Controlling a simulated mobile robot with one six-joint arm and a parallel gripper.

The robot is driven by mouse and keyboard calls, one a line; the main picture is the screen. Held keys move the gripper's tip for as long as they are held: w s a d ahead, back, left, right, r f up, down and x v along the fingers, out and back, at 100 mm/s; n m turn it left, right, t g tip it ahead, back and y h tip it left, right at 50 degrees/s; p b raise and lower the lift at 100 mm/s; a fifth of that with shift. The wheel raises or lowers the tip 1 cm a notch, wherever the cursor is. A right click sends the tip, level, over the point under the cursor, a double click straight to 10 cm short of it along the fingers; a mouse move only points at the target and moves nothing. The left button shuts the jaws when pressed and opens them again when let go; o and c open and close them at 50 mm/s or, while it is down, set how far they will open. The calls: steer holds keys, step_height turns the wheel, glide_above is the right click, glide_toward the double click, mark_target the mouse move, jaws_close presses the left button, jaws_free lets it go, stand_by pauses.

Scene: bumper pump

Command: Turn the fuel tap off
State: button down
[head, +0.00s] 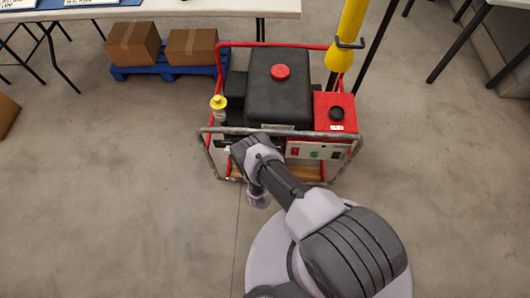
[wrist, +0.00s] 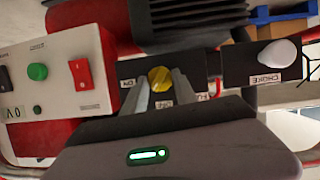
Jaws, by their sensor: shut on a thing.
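The fuel tap is a small yellow knob (wrist: 160,78) on a dark panel in the wrist view. Lettering shows on the panel to its left and just below it; the left label looks like ON. My gripper (wrist: 163,84) has its two grey fingers on either side of the knob, shut on it. The fingers hide parts of the knob's sides and of the labels. In the head view my arm reaches to the front left of the red-framed pump unit (head: 281,88), and the knob is hidden there.
Left of the tap in the wrist view, a white control box carries a red rocker switch (wrist: 82,74) and a green button (wrist: 37,72). A white choke knob (wrist: 280,53) is to the right. A metal frame bar (head: 300,133) crosses the unit's front.

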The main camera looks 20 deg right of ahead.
steer(key=shift+w+a+f+n+h+b, duration=0.1)
steer(key=shift+a+n+h+b, duration=0.05)
steer(key=shift+n+h+b, duration=0.8)
steer(key=shift+a+n+h+b, duration=0.15)
steer(key=shift+n+h+b, duration=0.5)
steer(key=shift+n+b, duration=0.55)
steer(key=shift+n+g, duration=0.25)
steer(key=shift+g, duration=0.05)
steer(key=c, duration=1)
jaws_free()
